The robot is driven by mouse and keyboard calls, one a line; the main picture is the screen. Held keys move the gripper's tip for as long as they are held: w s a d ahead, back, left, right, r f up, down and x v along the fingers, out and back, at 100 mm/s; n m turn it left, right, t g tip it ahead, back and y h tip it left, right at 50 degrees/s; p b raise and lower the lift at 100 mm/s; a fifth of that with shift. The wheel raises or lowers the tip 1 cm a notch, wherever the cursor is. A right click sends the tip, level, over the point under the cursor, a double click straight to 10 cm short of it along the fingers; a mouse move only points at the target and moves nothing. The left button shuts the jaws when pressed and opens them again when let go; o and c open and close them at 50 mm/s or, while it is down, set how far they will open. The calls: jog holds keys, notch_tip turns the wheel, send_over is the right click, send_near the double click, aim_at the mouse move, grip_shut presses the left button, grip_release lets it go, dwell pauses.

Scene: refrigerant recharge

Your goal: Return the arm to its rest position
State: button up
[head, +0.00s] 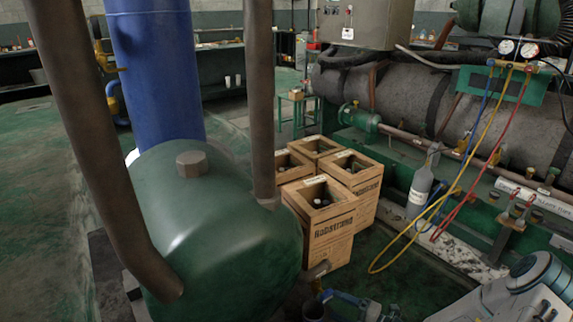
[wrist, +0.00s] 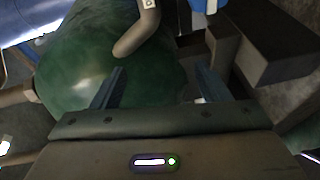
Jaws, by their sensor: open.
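My gripper (wrist: 161,78) shows in the wrist view with its two dark blue fingers spread wide apart. Nothing is between the fingers. Beyond them is the rounded green tank (wrist: 75,70), with a brown pipe entering its top. In the head view my pale grey arm (head: 530,285) reaches in from the lower right corner. Blue-grey parts show low at the bottom edge beside the green tank (head: 220,245); I cannot tell surely whether they are my fingers.
Several wooden crates (head: 332,238) holding bottles stand right of the tank. A grey cylinder (head: 420,190) stands beyond them. Yellow, blue and red hoses hang from the gauge manifold (head: 513,64) down towards the floor. Thick brown pipes (head: 95,130) rise at left. Green floor at far left is clear.

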jog(key=s+a+r+n+g+h+p, duration=0.1)
jog(key=s+a+r+n+g+p, duration=0.2)
jog(key=r+n, duration=0.5)
jog(key=s+r+n+g+h+p, duration=0.2)
jog(key=s+r+n+g+p, duration=0.25)
jog(key=r+n, duration=0.4)
jog(key=s+a+r+n+g+h+p, duration=0.15)
jog(key=r+n+g+p, duration=0.25)
jog(key=r+n, duration=0.45)
jog(key=s+d+r+n+t+h+p, duration=0.1)
jog(key=s+r+n+h+p, duration=0.2)
jog(key=r+n, duration=0.3)
jog(key=s+d+r+n+t+h+p, duration=0.1)
jog(key=r+n+p, duration=0.5)
jog(key=r, duration=0.7)
jog(key=s+d+r+n+t+h+p, duration=0.1)
jog(key=s+r+n+h+p, duration=0.4)
jog(key=r, duration=0.5)
jog(key=s+n+t, duration=0.1)
jog(key=n, duration=0.1)
jog(key=shift+s+d+r+n, duration=0.15)
jog(key=shift+s+r+n, duration=0.1)
jog(key=shift+n, duration=0.05)
